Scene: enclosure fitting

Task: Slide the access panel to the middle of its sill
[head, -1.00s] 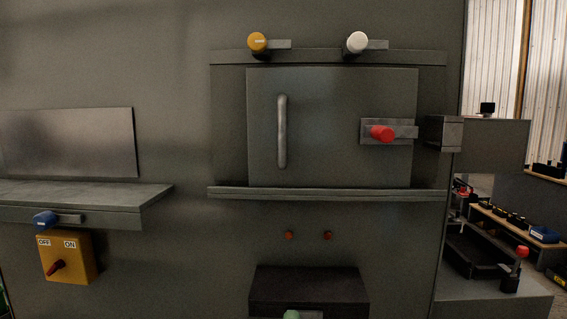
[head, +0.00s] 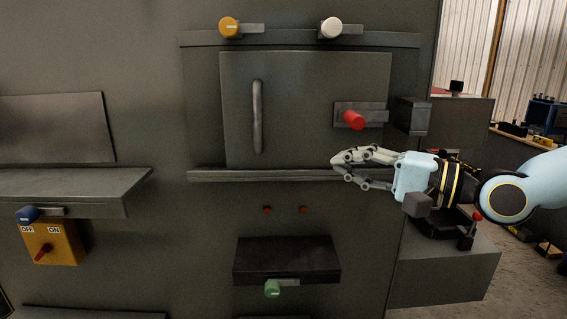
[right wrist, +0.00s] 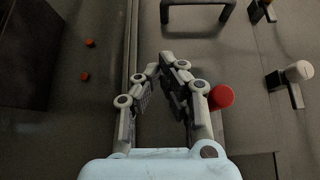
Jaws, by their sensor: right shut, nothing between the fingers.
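The access panel (head: 305,110) is a grey upright plate between an upper rail and the sill (head: 260,175). It stands right of the middle of the sill, with a bare strip to its left. It has a vertical bar handle (head: 258,117) near its left edge and a red-knobbed latch (head: 353,120) at its right. My right gripper (head: 338,168) is shut and empty, in front of the sill below the latch. In the right wrist view the fingertips (right wrist: 167,62) meet, with the handle (right wrist: 198,28) beyond them and the red knob (right wrist: 221,97) beside them. My left gripper is not in view.
A yellow knob (head: 229,27) and a white knob (head: 332,27) sit on the upper rail. A block (head: 411,116) stands right of the latch. Below are a dark box (head: 287,259) with a green knob and, at left, a shelf (head: 75,187) and a yellow switch box (head: 52,243).

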